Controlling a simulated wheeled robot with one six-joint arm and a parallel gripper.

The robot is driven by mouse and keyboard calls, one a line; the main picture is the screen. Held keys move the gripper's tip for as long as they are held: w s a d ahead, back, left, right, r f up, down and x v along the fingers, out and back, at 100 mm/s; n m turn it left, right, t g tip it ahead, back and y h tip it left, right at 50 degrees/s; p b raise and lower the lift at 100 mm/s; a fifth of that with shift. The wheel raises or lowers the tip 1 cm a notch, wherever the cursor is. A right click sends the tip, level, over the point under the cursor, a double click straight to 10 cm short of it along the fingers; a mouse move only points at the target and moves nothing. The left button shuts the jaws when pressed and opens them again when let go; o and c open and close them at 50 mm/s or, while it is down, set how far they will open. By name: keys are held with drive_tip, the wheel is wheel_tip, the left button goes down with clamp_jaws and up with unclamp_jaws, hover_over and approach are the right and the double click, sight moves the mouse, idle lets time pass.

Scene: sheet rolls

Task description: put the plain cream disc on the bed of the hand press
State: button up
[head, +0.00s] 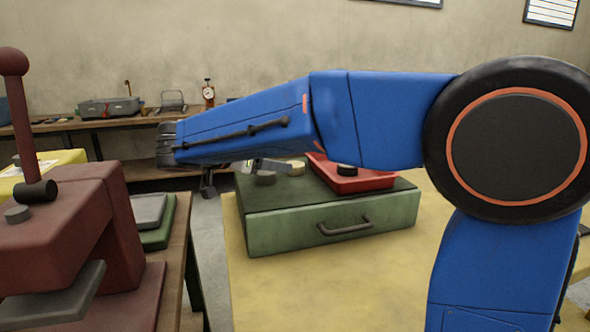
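A small cream disc (296,168) lies on top of the green case (300,228), just left of the red tray; my arm partly covers the view above it. The dark red hand press (75,215) stands at the left. A flat grey plate (55,294) juts from its front low down and looks like its bed; its visible part is bare. My blue arm reaches left across the view. What seems to be my gripper (268,165) shows only in part below the forearm, close to the cream disc. Its fingers are too hidden to tell their opening or any contact.
A grey disc (265,177) is on the case left of the cream one. A black disc (347,170) sits in the red tray (372,183). The yellow tabletop (300,290) before the case is clear. A floor gap separates it from the press's table.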

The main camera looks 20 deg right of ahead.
drive_tip(key=x, duration=0.9)
drive_tip(key=shift+s, duration=0.1)
drive_tip(key=c, duration=1.3)
drive_tip(key=shift+o, duration=0.2)
drive_tip(key=shift+r, duration=0.15)
wheel_tip(320, 180, up, 10)
